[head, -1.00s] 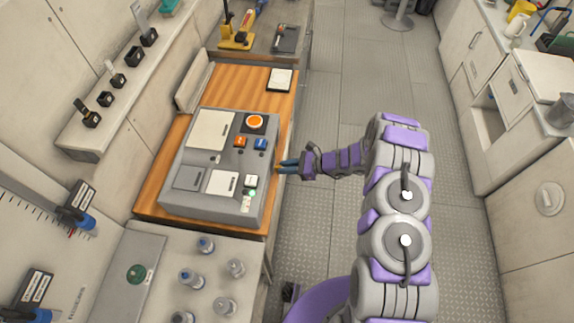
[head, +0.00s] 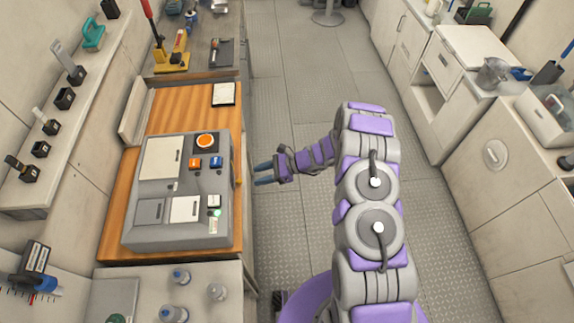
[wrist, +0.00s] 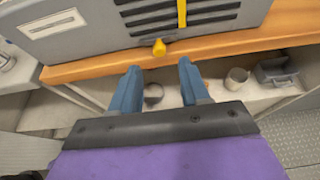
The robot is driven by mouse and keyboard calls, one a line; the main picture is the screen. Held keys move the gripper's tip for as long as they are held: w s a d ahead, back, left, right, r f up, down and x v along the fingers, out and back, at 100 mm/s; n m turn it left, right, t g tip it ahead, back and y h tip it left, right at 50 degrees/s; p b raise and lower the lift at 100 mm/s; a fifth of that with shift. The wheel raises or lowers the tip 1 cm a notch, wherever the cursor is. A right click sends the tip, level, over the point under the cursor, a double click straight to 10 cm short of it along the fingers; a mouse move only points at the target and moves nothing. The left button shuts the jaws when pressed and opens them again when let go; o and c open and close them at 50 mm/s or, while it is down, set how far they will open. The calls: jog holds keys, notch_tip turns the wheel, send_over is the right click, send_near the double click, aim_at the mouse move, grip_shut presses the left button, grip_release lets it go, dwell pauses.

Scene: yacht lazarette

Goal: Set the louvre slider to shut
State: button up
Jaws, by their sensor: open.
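The grey console (head: 226,236) sits on an orange wooden top. In the wrist view its side (wrist: 50,22) carries dark louvre slots (wrist: 150,17) with a yellow vertical strip (wrist: 182,12) across them. A yellow knob (wrist: 159,48) sticks out below the slots, near the wood edge; I take it for the louvre slider's knob. My gripper (wrist: 160,68) is open and empty, with its blue fingers either side of the knob's line and short of it. In the head view my gripper (head: 262,174) is to the right of the console, apart from it.
The wooden top's edge (wrist: 235,42) lies between my fingers and the console. A shelf (wrist: 215,88) below holds a cup (wrist: 236,78) and a grey bin (wrist: 277,72). Bottles (head: 181,275) stand on the near counter. The floor aisle (head: 310,60) is clear.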

jog(key=v, duration=1.1)
jog(key=shift+d+p, duration=0.3)
jog(key=shift+d, duration=0.1)
jog(key=s+a+r+n+g+h+b, duration=0.1)
jog(key=s+r+n+g+h, duration=0.15)
jog(key=s+r+n, duration=0.4)
jog(key=s+a+r+n+g+h+b, duration=0.1)
jog(key=s+a+r+n+h+b, duration=0.2)
jog(key=s+r, duration=0.65)
jog(key=s+d+r+n+t+h+b, duration=0.1)
jog(key=s+d+r+n+h, duration=0.3)
jog(key=s+d, duration=0.3)
jog(key=s+d+r+n+t+h+b, duration=0.1)
jog(key=s+d+r+n+h, duration=0.3)
jog(key=s, duration=0.9)
jog(key=d, duration=0.2)
jog(key=shift+s+d+r, duration=0.3)
jog(key=shift+d+r, duration=0.1)
jog(key=shift+a+t, duration=0.2)
jog(key=shift+t, duration=0.05)
